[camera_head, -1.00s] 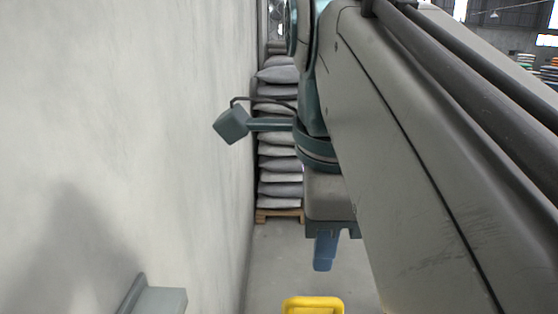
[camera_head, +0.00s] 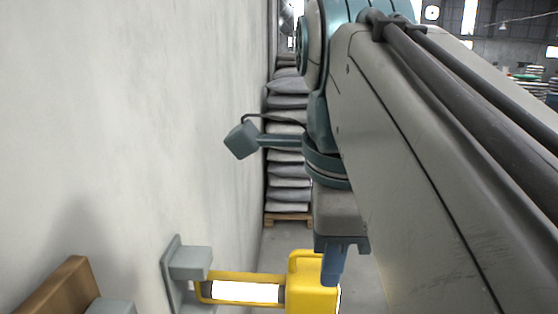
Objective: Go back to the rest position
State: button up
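My gripper (camera_head: 334,266) hangs from the end of my arm in the lower middle of the head view, pointing down. Only one blue finger shows clearly, so its opening cannot be judged. A yellow lamp (camera_head: 312,284) with a glowing white tube lies level beside the wall, its left end at a grey wall bracket (camera_head: 190,264). The finger overlaps the lamp's thick right end in the picture. I cannot tell whether they touch.
A pale wall (camera_head: 120,120) runs close along the left. A brown wooden piece (camera_head: 58,290) sticks out at the lower left. Stacked sacks (camera_head: 289,180) on a wooden pallet (camera_head: 288,220) stand beyond my gripper. My upper arm hides much of the right side.

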jog(key=w+d+f+n+b, duration=0.1)
jog(key=d+f+n+b, duration=0.2)
jog(key=f+n, duration=0.6)
jog(key=w+d+f+n+t+b, duration=0.1)
jog(key=d+f+n, duration=0.5)
jog(key=f, duration=1.6)
jog(key=w+n+b, duration=0.1)
jog(key=n+b, duration=0.1)
jog(key=n, duration=0.1)
jog(key=shift+d+f+n+t, duration=0.15)
jog(key=shift+d+n+t, duration=0.15)
jog(key=shift+n, duration=0.1)
